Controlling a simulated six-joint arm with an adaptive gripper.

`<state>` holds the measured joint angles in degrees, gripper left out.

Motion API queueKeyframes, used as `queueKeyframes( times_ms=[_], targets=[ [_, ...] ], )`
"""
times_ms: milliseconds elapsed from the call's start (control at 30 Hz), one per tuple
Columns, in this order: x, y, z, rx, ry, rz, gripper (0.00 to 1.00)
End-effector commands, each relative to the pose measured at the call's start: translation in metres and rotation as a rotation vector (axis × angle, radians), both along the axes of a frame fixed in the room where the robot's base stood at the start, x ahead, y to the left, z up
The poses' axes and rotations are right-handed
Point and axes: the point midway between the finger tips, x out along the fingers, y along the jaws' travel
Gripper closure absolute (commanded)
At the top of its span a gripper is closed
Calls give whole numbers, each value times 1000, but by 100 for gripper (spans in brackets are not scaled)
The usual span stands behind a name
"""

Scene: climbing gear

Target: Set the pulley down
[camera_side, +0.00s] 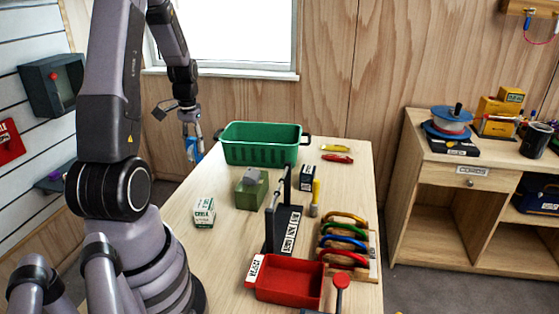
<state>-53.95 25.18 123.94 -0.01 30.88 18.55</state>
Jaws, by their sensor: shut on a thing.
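My gripper (192,138) hangs fingers down at the far left of the table, to the left of the green crate. It is shut on a small blue thing (190,148), which I take to be the pulley. The pulley is small in the view and partly covered by the fingers, so its shape is hard to tell. It appears held up in the air, clear of the crate; I cannot tell whether it is over the tabletop (225,245) or just beyond its left edge.
A green crate (262,153) stands at the back. A green block (251,190) with a grey top, a white-green carton (204,212), a black stand (285,232), a red tray (288,281) and a rack of coloured carabiners (345,240) occupy the table. Bare wood shows at the left.

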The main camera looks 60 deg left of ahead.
Motion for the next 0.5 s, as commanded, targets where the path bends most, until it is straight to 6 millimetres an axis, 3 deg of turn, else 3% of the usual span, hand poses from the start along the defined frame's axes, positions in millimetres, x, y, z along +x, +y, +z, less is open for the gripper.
queueKeyframes(
  times_ms=[267, 367, 500],
  targets=[
    [76, 15, 0, 2, -1, -210, 100],
    [119, 15, 0, 3, -2, -330, 100],
    [194, 0, 0, 1, -1, -538, 100]
  ],
)
